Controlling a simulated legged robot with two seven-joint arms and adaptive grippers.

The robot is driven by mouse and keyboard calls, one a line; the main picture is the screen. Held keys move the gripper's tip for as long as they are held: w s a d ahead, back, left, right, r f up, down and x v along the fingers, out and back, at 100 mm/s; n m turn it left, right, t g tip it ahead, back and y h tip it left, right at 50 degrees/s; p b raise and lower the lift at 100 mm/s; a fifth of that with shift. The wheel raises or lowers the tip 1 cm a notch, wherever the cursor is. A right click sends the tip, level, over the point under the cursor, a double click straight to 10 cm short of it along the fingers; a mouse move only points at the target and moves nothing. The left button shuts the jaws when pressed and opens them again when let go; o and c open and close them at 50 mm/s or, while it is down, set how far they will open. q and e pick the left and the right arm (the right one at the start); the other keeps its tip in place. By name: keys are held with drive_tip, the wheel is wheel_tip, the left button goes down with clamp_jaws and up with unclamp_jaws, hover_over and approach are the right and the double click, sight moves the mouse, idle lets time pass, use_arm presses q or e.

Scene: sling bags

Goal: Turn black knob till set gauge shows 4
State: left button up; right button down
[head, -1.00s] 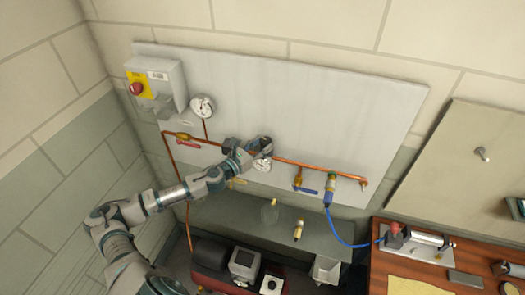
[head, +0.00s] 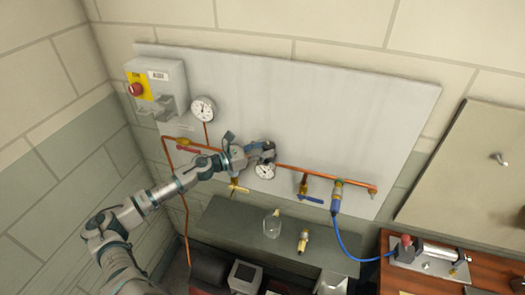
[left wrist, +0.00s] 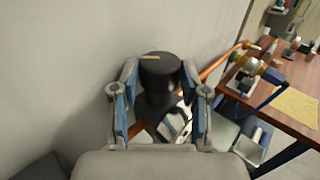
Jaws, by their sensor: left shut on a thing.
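The black knob (left wrist: 160,75) has a yellow mark on its top in the left wrist view. It sits between the two fingers of my left gripper (left wrist: 163,92), which is shut on its sides. In the head view my left gripper (head: 260,152) reaches the pipe board from the left, and its fingers mostly hide the knob. The small set gauge (head: 264,171) with a white dial is just below the gripper. My right gripper is not in view.
A larger gauge (head: 203,109) and a box with a red button (head: 136,89) are on the board's left. A copper pipe (head: 320,176) runs right to a blue-handled valve (head: 311,198) and a blue hose (head: 345,238). A wooden bench (head: 412,283) stands at right.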

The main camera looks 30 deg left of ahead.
use_arm(q)
drive_tip(key=shift+a, duration=0.1)
drive_tip(key=o, duration=1.1)
drive_tip(key=shift+w, duration=0.1)
drive_tip(key=shift+o, duration=0.2)
drive_tip(key=shift+w+f, duration=0.1)
drive_tip(key=shift+w, duration=0.05)
drive_tip(key=v, duration=1.2)
drive_tip(key=shift+f, duration=0.2)
